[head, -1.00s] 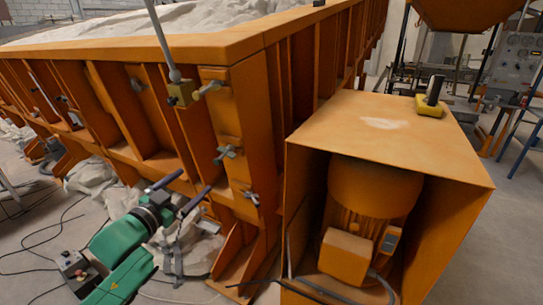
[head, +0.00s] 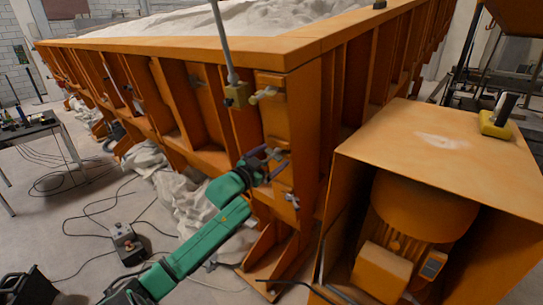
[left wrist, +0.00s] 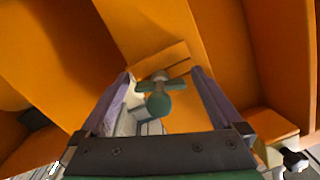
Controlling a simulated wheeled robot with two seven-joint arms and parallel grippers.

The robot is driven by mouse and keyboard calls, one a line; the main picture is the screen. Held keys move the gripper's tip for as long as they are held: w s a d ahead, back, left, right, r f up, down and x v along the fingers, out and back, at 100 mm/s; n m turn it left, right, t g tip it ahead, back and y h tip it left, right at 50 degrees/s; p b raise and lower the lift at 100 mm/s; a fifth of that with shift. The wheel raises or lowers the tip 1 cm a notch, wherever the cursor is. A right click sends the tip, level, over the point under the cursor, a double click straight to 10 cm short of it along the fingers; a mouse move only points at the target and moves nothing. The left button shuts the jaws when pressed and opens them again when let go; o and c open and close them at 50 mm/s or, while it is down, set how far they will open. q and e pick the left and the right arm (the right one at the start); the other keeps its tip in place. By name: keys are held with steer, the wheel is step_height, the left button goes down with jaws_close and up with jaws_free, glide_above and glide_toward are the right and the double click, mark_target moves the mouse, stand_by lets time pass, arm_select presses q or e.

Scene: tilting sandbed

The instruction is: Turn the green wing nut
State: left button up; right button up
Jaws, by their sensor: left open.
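The green wing nut (left wrist: 158,100) is in the middle of the left wrist view, with a rounded green end toward the camera and two wings spread sideways on an orange face. My left gripper (left wrist: 162,72) is open, one purple finger on each side of the nut with a visible gap to both wings. In the head view, my left gripper (head: 272,159) is at the orange frame's corner post and largely hides the nut. Whether the fingers touch the post is unclear. My right gripper is not in view.
The large orange sandbed (head: 170,43) holds pale sand. A bracket with a rod (head: 237,95) and a pale handle (head: 265,94) sit above my gripper; another small fastener (head: 292,200) is below. An orange motor housing (head: 440,140) stands at right. Cables lie on the floor.

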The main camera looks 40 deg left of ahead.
arm_select(q)
steer(key=c, duration=1.3)
